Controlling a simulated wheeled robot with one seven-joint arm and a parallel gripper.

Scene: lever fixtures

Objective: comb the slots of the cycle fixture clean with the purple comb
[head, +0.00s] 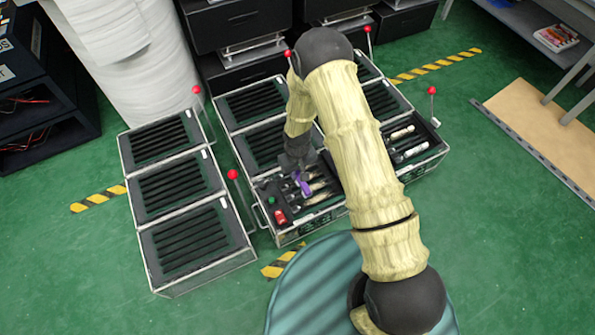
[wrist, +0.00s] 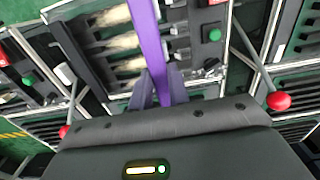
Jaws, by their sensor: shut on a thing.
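My gripper (head: 300,172) is shut on the purple comb (head: 303,185) and holds it over the front middle bay of the larger lever fixture (head: 287,238). In the wrist view the comb (wrist: 148,40) runs up from between the fingertips (wrist: 157,92). That bay holds dark slots with tan, fuzzy-looking material (wrist: 115,42). The comb passes in front of the right part of these slots in the wrist view; whether it touches them I cannot tell. A green button (head: 271,200) and a red button (head: 280,216) sit at the bay's left. No label names the cycle fixture.
Red-knobbed levers stand around the fixtures, one (head: 233,174) close to my gripper's left and another (wrist: 279,101) in the wrist view. A separate three-panel slotted fixture (head: 195,240) stands at left. My arm hides part of the larger fixture. Green floor is open at right.

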